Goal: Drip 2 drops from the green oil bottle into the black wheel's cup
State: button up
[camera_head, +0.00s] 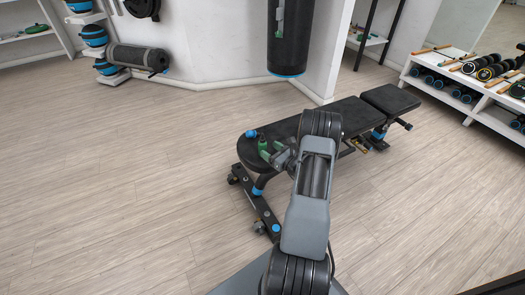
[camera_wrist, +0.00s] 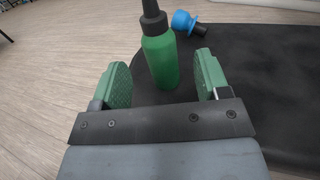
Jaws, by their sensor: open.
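The green oil bottle (camera_wrist: 160,62) with a black nozzle stands on the black bench pad in the wrist view. My gripper (camera_wrist: 161,80) is open, with one green-padded finger on each side of the bottle and gaps between them. In the head view the gripper (camera_head: 272,152) is over the near end of the bench, beside the small green bottle (camera_head: 263,144). A blue piece with a black part (camera_wrist: 185,22) lies just beyond the bottle; I cannot tell whether it belongs to the black wheel's cup. I cannot identify the wheel's cup in either view.
The padded bench (camera_head: 350,112) stretches back to the right, with a dark frame and small casters. A black punching bag (camera_head: 289,38) hangs behind it. A white rack (camera_head: 440,93) with dumbbells stands at right. The wooden floor at left is clear.

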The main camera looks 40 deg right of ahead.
aim_at(264, 139)
jog(key=shift+w+a+b, duration=0.2)
jog(key=shift+w+b, duration=0.15)
jog(key=shift+w, duration=0.75)
jog(key=shift+w+a+b, duration=0.25)
jog(key=shift+w+b, duration=0.15)
jog(key=shift+w, duration=0.75)
jog(key=shift+w+a+b, duration=0.2)
jog(key=shift+w+b, duration=0.15)
jog(key=shift+w, duration=0.75)
jog(key=c, duration=1.1)
jog(key=shift+o, duration=0.2)
jog(key=shift+r, duration=0.25)
notch_tip(264, 139, up, 3)
jog(key=shift+r+p, duration=0.2)
jog(key=shift+p, duration=0.95)
jog(key=s+d+r+p, duration=0.4)
jog(key=s+d+r, duration=0.4)
jog(key=d, duration=0.3)
jog(key=shift+s+r, duration=0.4)
jog(key=shift+r, duration=0.15)
